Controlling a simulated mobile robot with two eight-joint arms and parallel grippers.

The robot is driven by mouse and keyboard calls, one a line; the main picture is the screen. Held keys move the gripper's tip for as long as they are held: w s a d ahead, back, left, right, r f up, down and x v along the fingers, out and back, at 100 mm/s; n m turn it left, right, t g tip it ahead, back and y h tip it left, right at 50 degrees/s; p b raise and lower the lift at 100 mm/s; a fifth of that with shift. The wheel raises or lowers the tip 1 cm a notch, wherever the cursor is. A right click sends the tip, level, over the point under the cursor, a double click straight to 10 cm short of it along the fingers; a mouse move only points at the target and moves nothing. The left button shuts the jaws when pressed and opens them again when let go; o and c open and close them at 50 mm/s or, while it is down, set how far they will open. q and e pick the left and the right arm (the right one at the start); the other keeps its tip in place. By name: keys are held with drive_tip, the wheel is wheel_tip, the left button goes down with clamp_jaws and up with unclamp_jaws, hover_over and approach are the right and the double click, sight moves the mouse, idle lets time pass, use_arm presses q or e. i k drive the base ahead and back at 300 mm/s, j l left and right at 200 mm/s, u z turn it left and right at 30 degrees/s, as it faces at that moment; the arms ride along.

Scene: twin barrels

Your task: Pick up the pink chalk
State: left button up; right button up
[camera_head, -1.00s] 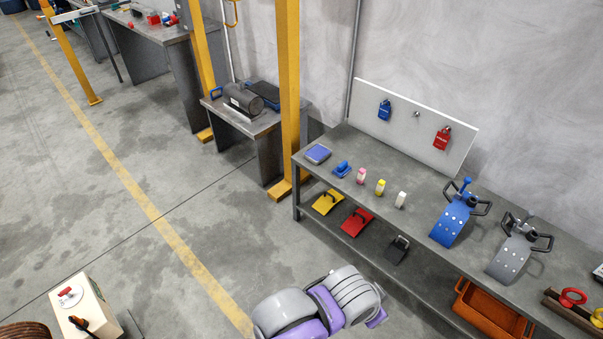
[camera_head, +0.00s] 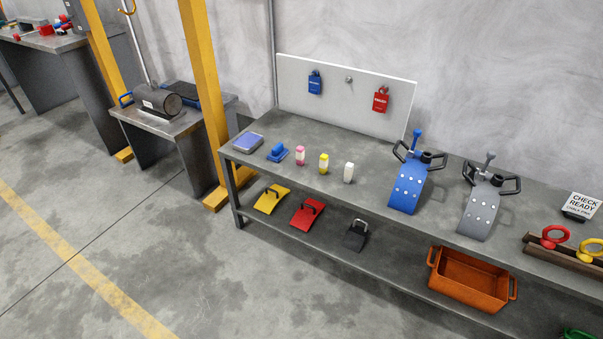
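The pink chalk (camera_head: 300,155) is a small upright stick, pink at the top and white below. It stands on the grey workbench (camera_head: 335,196), in a row with a yellow chalk (camera_head: 324,163) and a white chalk (camera_head: 348,172) to its right. None of these is covered. Neither of my grippers shows in this view.
A blue clamp-like tool (camera_head: 408,187) and a grey one (camera_head: 480,210) stand right of the chalks. A white board (camera_head: 345,95) with padlocks stands behind. The lower shelf holds an orange crate (camera_head: 436,284). A yellow post (camera_head: 204,90) rises at the bench's left end. Floor in front is clear.

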sight(300, 149)
drive_tip(key=z, duration=0.35)
drive_tip(key=i+j+z, duration=0.25)
drive_tip(key=z, duration=0.2)
drive_tip(key=i+j+z, duration=0.5)
drive_tip(key=i+j, duration=0.2)
drive_tip(key=j, duration=0.2)
drive_tip(key=i+j+z, duration=0.1)
drive_tip(key=j, duration=0.25)
drive_tip(key=i+j, duration=0.25)
drive_tip(key=j, duration=0.15)
